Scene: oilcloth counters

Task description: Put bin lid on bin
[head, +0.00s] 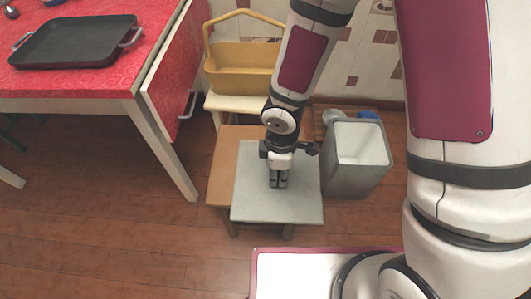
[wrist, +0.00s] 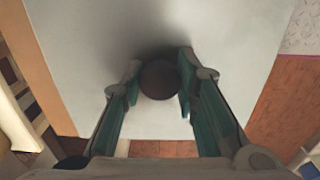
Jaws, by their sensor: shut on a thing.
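The bin lid (head: 252,206) is a flat, light grey square plate over a wooden stool; whether it rests on the stool or hangs just above it is hard to tell. In the wrist view the lid (wrist: 90,50) fills most of the picture, with a round dark brown knob (wrist: 160,82) on it. My gripper (head: 279,184) points down at the lid's middle. Its fingers (wrist: 160,75) are closed on both sides of the knob. The bin (head: 352,178) is a grey, square, open-topped box on the floor, just right of the lid, with a pale inside.
The orange-brown stool (head: 217,185) shows left of the lid. Behind it a yellow basket (head: 243,75) stands on a pale stool. A red-topped table (head: 95,75) with a dark tray (head: 75,42) is at left. Blue and pale items sit behind the bin. Floor is clear at front left.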

